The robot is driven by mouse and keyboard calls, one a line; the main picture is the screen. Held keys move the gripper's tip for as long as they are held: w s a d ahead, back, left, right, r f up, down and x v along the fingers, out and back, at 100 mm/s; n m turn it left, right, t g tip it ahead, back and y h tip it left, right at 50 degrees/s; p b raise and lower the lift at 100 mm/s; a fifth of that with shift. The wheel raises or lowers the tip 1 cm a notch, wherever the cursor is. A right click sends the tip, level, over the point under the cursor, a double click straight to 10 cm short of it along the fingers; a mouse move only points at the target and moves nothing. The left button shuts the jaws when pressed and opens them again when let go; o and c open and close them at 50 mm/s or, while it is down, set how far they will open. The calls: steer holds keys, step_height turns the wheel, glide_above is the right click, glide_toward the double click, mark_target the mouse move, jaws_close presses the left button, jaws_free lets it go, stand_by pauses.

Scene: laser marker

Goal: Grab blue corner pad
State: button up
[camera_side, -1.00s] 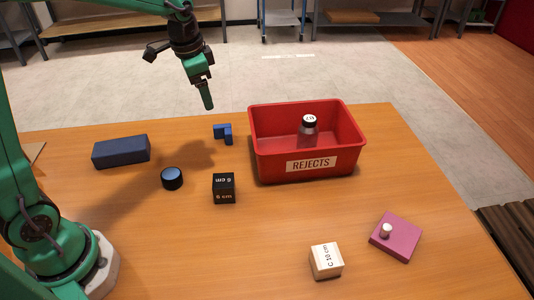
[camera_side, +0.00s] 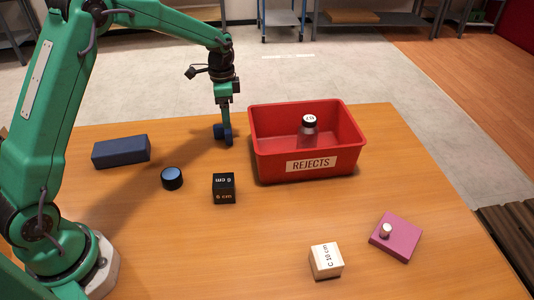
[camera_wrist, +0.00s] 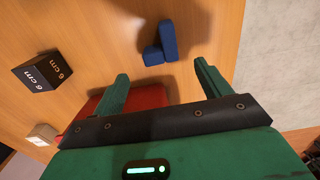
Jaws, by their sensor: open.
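The blue corner pad (camera_side: 220,132) is a small L-shaped block on the wooden table, left of the red bin. In the wrist view the blue corner pad (camera_wrist: 161,44) lies just beyond the fingertips, roughly midway between them. My gripper (camera_side: 226,122) points down at the pad, and its fingers hide part of it in the side view. In the wrist view my gripper (camera_wrist: 160,68) has its two green fingers wide apart with nothing between them. I cannot tell the exact height of the fingertips above the table.
The red REJECTS bin (camera_side: 265,165) holding a bottle (camera_side: 309,133) stands close on the right. A black cube (camera_side: 224,188), a dark round cap (camera_side: 172,178) and a navy block (camera_side: 121,151) lie nearby. A pale cube (camera_side: 326,261) and a pink pad with a knob (camera_side: 394,240) are at the front right.

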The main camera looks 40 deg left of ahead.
mark_target(227, 131)
steer(key=shift+f, duration=1.3)
steer(key=shift+s+a+f, duration=0.1)
steer(key=shift+f, duration=2.5)
steer(key=c, duration=1)
steer(key=shift+r, duration=0.1)
steer(key=shift+c, duration=0.2)
